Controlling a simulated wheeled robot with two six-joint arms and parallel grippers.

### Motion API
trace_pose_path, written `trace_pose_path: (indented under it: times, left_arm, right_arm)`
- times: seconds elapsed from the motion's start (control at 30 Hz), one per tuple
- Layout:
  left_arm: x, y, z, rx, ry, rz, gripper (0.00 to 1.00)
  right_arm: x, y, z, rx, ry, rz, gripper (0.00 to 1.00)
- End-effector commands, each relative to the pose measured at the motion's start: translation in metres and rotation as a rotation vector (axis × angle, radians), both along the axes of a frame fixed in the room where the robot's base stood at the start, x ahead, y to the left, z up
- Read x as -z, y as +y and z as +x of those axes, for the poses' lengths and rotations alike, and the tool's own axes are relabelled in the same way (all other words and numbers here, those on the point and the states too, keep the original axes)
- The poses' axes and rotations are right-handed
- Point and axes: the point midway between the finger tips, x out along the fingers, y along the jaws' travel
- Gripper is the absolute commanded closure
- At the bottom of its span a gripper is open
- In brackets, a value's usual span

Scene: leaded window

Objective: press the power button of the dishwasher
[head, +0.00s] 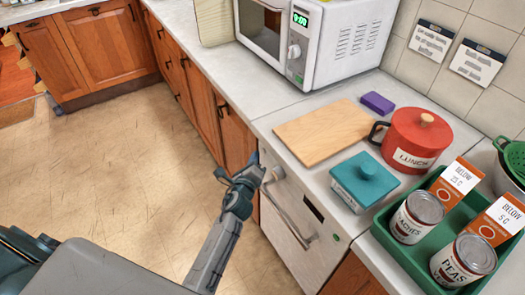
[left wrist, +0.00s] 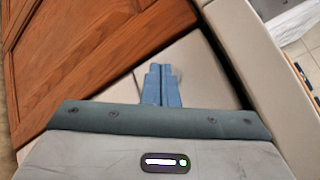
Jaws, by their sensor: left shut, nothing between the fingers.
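The dishwasher (head: 284,238) is the pale front under the counter, with a long bar handle, a dark display (head: 313,208) and a small green round spot (head: 336,237), perhaps a button or light. A round pale knob (head: 277,173) sits at its far left end. I cannot read which control is the power button. My left gripper (head: 257,163) is shut and empty, close to the knob end of the front. In the left wrist view its blue fingers (left wrist: 163,84) are together before a pale panel (left wrist: 198,72); contact cannot be told. My right gripper is not in view.
On the counter stand a microwave (head: 316,40), a cutting board (head: 323,133), a red pot (head: 416,138), a teal box (head: 364,180) and a green tray (head: 397,258) with cans. Wooden cabinets (head: 238,138) adjoin the dishwasher. The floor at left is open.

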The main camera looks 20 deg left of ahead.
Motion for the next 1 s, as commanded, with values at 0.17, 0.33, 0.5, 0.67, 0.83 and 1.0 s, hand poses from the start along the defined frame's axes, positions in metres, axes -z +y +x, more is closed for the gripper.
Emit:
trace_pose_path:
  times: [0.17,0.33,0.5,0.67,0.83,1.0]
  left_arm:
    - [0.000,0.004,-0.006,0.000,0.000,0.000,1.00]
    - [0.000,0.015,-0.019,-0.001,0.001,0.002,1.00]
    - [0.001,0.026,-0.033,0.000,0.000,0.003,1.00]
    - [0.000,0.034,-0.044,0.000,0.000,0.001,1.00]
    - [-0.001,0.037,-0.047,0.000,-0.001,0.000,1.00]
    - [0.000,0.037,-0.047,0.001,-0.001,0.000,1.00]
  right_arm:
    - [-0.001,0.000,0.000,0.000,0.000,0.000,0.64]
    - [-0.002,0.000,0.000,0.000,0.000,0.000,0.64]
    - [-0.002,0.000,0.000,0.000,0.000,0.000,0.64]
    - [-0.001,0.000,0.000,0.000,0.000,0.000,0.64]
    - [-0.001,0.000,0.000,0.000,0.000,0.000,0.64]
    - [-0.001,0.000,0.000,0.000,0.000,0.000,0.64]
